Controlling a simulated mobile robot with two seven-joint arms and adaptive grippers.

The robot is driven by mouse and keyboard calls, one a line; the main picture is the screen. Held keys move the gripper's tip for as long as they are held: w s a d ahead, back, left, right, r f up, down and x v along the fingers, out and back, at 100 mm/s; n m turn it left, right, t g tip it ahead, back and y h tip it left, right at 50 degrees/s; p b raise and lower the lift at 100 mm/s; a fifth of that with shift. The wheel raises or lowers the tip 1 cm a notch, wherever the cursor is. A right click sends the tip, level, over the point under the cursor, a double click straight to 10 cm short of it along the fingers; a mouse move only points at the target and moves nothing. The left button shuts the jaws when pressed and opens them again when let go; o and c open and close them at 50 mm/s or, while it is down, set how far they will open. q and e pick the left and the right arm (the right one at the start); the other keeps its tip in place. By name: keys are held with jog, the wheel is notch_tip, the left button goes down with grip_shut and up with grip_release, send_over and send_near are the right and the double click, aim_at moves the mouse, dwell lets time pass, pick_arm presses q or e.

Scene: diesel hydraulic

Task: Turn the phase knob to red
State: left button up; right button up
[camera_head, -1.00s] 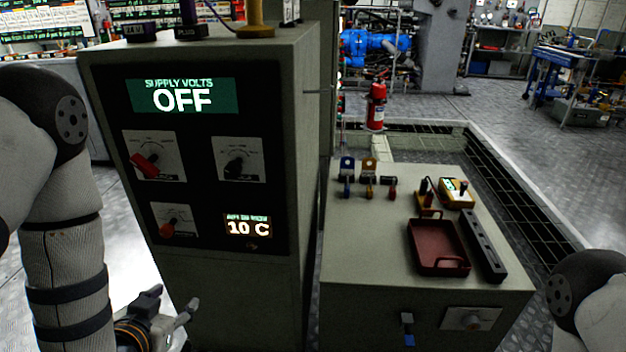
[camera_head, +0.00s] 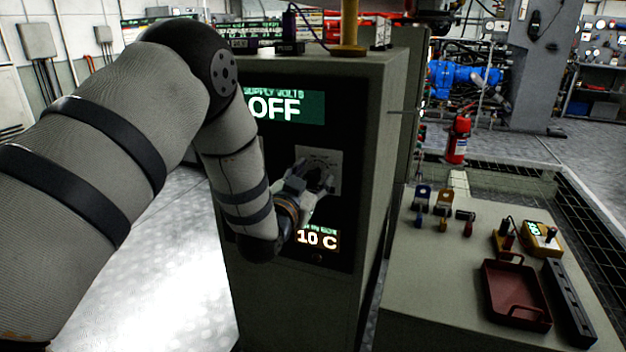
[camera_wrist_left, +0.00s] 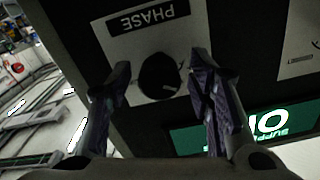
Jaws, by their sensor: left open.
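The phase knob (camera_wrist_left: 159,76) is round and black on a white plate labelled PHASE (camera_wrist_left: 147,16) in the left wrist view. My right gripper is out of view.
The supply volts display (camera_head: 288,107) reads OFF, and a lower display (camera_head: 317,239) reads 10 C. My left arm hides the panel's left knobs. A bench (camera_head: 440,290) with a red tray (camera_head: 515,311) and small parts stands right of the cabinet (camera_head: 385,150).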

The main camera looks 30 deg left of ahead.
pick_arm(q)
jog(key=shift+c, duration=0.4)
grip_shut()
jog(key=shift+r+m, duration=0.1)
jog(key=shift+m, duration=0.3)
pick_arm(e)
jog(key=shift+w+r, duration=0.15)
pick_arm(q)
jog(key=m+p, duration=0.1)
jog(key=m, duration=0.1)
jog(key=shift+d+m, duration=0.1)
jog(key=shift+m, duration=0.3)
jog(key=shift+m+p, duration=0.5)
jog(key=shift+m, duration=1.5)
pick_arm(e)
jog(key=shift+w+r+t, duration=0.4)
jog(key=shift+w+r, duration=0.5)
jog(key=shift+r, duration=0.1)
pick_arm(q)
jog(key=shift+f+m, duration=0.2)
jog(key=shift+m, duration=0.1)
jog(key=shift+o, duration=0.4)
grip_release()
